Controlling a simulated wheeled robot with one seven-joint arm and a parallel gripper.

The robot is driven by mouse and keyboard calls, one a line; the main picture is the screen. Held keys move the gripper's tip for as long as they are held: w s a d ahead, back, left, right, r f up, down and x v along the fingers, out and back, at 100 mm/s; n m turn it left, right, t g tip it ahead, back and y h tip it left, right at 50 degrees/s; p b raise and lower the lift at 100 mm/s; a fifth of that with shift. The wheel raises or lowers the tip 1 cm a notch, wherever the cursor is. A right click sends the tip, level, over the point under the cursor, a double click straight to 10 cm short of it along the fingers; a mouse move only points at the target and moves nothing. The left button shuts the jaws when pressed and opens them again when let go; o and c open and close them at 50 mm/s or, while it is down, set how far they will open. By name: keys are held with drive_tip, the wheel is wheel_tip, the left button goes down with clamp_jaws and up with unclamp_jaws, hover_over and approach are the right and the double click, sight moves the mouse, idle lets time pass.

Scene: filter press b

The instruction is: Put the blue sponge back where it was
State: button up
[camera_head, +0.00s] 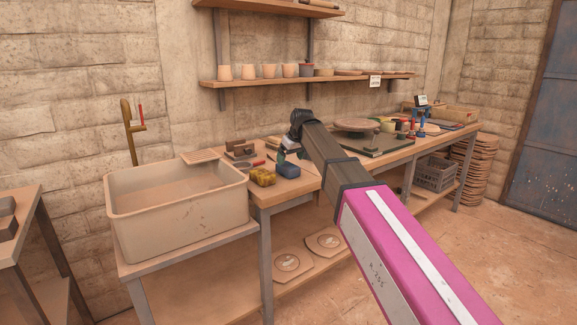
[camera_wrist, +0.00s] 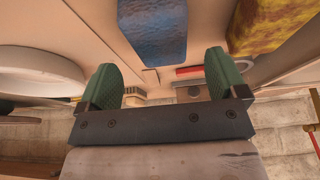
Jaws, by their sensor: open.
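The blue sponge (camera_head: 288,169) lies on the workbench top near its left end, just right of a yellow sponge (camera_head: 262,177). My gripper (camera_head: 284,153) is above and just behind the blue sponge. In the wrist view its two green fingers (camera_wrist: 163,80) are spread apart with nothing between them. The blue sponge (camera_wrist: 155,28) shows there beyond the fingertips, at the top of the picture, apart from them. The yellow sponge (camera_wrist: 258,25) is at the upper right.
A large beige basin (camera_head: 178,208) stands left of the workbench (camera_head: 300,188), with a slatted piece (camera_head: 201,157) at its back rim. A red-handled tool (camera_wrist: 190,71) lies near the sponges. A round disc (camera_head: 356,124) and dark board are farther right. A shelf (camera_head: 300,78) with cups hangs above.

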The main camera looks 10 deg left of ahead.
drive_tip(key=v, duration=0.6)
drive_tip(key=shift+r, duration=0.4)
drive_tip(key=shift+s+d, duration=0.15)
